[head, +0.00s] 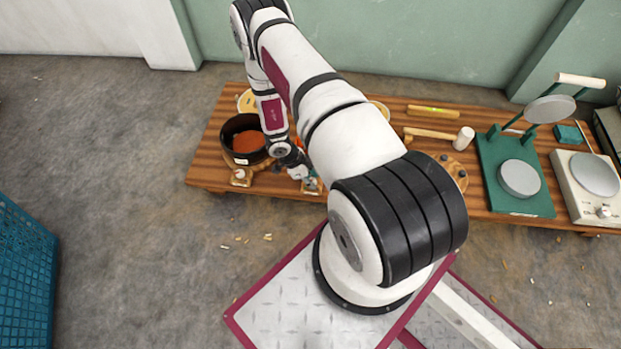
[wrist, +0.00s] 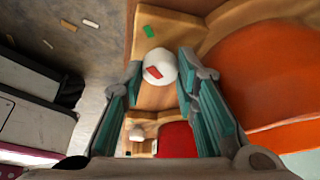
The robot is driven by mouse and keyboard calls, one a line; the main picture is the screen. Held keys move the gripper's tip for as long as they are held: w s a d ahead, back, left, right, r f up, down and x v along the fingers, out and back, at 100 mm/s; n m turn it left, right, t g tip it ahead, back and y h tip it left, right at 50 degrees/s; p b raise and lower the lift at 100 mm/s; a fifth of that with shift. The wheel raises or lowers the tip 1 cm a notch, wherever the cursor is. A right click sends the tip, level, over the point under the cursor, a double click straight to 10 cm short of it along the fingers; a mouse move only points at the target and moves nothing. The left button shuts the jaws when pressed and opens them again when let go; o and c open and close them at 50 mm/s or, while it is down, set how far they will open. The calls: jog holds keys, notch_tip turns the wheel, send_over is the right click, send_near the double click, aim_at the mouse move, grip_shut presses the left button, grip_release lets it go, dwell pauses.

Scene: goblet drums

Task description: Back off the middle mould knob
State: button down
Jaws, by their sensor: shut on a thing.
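In the wrist view, a round white knob (wrist: 160,62) with a red mark sits between the teal finger pads of my gripper (wrist: 160,78). The pads are closed on its two sides. A wooden block with a green mark (wrist: 151,31) lies just beyond it. A second white knob (wrist: 139,132) shows farther off between the fingers, beside a red surface (wrist: 176,139). In the head view, my gripper (head: 311,184) is low at the table's front edge; the held knob cannot be made out there. A pale knob on a wooden block (head: 240,176) stands to its left.
A dark pot with orange contents (head: 243,137) stands left of my arm on the slatted wooden table (head: 208,160). A wooden mallet (head: 464,138), a green press (head: 519,178) and a scale (head: 595,175) are to the right. My arm hides the table's middle.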

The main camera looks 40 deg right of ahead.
jog(key=n+p, duration=0.1)
jog(key=n, duration=0.1)
jog(key=n+t+p, duration=0.1)
jog(key=n, duration=0.1)
jog(key=shift+s+a+r+t+h, duration=0.1)
jog(key=shift+t+h, duration=0.2)
jog(key=n+t+p, duration=0.1)
jog(key=n, duration=0.1)
jog(key=n+p, duration=0.1)
jog(key=n, duration=0.2)
jog(key=shift+s+n+t+p, duration=0.2)
jog(key=shift+n+t+p, duration=0.1)
jog(key=shift+t+p, duration=0.1)
jog(key=n+t+p, duration=0.1)
jog(key=n+p, duration=0.1)
jog(key=n, duration=0.2)
jog(key=shift+t, duration=0.3)
jog(key=shift+n+t+y+p, duration=0.6)
jog(key=shift+n+y, duration=0.1)
jog(key=shift+n, duration=1.5)
jog(key=c, duration=1.6)
grip_release()
jog(key=shift+o, duration=0.2)
